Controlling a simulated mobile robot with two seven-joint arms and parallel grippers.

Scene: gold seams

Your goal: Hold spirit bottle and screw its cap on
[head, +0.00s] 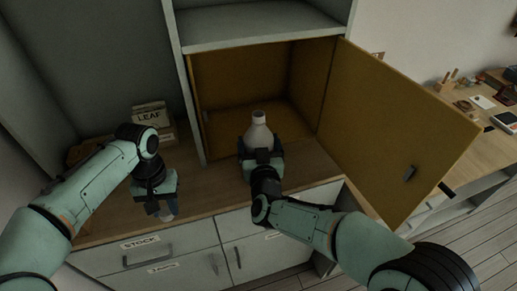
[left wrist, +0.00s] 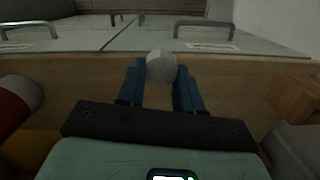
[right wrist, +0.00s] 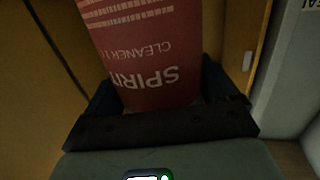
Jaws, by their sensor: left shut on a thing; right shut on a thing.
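The spirit bottle (head: 259,134) has a pale top and stands upright in my right gripper (head: 262,157), at the front of the open cupboard. Its red label with the word SPIRIT fills the right wrist view (right wrist: 145,50), between the shut jaws. No cap shows on its neck. My left gripper (head: 166,209) points down over the counter's front edge, left of the bottle and apart from it. It is shut on the small grey-white cap (left wrist: 161,67), which sits between the blue fingertips in the left wrist view. The cap also shows below the fingers in the head view (head: 169,214).
The cupboard's yellow door (head: 395,125) stands open to the right. Boxes marked LEAF (head: 150,115) stand at the back left of the counter. Drawers with handles (head: 148,258) lie below the front edge. The counter between my grippers is clear.

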